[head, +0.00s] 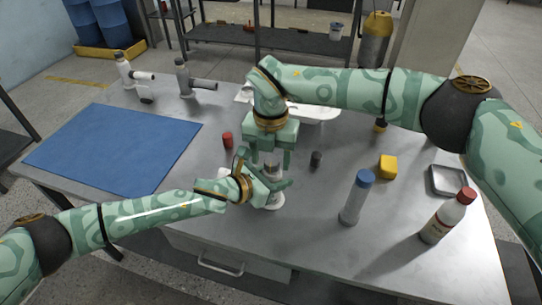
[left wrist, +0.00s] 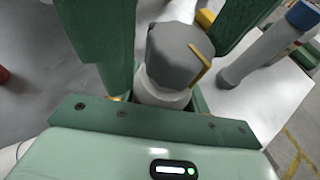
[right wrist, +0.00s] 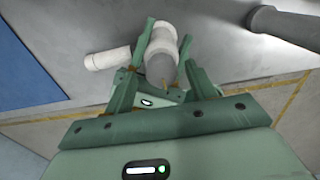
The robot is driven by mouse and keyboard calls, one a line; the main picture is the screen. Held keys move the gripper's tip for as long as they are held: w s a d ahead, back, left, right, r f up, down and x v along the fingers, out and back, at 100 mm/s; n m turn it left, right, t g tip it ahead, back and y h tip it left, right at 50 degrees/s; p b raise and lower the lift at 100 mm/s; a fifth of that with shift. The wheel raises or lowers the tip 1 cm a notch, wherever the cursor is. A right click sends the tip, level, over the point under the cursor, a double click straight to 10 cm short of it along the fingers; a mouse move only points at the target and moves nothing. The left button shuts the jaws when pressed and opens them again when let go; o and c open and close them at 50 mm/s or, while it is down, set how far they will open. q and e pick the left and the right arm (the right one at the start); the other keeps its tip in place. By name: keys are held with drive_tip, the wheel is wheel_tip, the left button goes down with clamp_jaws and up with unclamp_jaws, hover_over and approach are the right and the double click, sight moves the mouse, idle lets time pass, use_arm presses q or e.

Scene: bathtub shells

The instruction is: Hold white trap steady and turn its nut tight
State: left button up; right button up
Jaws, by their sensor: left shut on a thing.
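The white trap (head: 270,172) stands at the front middle of the metal table, partly hidden by both grippers. It has a white body with a side pipe (right wrist: 108,58). Its grey nut (left wrist: 180,58) carries a yellow mark and sits on top of the body. My left gripper (head: 268,187) is shut on the white body below the nut. My right gripper (head: 271,160) points down from above. In the right wrist view its fingers (right wrist: 166,42) stand apart on either side of the nut; a gap shows, and it looks open.
A blue mat (head: 115,148) lies at left. A white trap (head: 131,72) and a grey trap (head: 190,80) stand behind. A red cap (head: 227,140) and dark cylinder (head: 316,158) flank my grippers. A blue-capped tube (head: 356,198), yellow block (head: 388,167), metal tray (head: 433,181) and red-capped bottle (head: 440,222) stand right.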

sight(271, 161)
wheel_tip(271, 161, up, 12)
idle(0.6)
